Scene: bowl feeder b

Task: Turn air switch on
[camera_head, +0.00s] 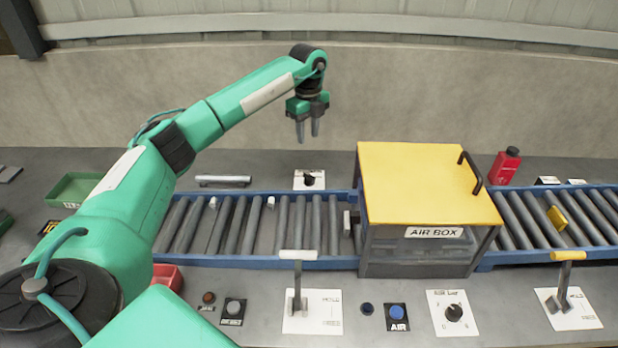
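A small black plate labelled AIR with a round blue-grey knob (397,312) sits on the front of the bench, below the AIR BOX. I cannot tell its on or off position. The AIR BOX (425,185), with a yellow lid and a black handle, stands over the conveyor; its lid is down. My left gripper (308,131) hangs fingers-down above the back of the conveyor, left of the box and far from the AIR knob. Its two fingers are apart with nothing between them. My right gripper is not in view.
A roller conveyor (250,225) crosses behind. A red bottle (504,166) stands at back right.

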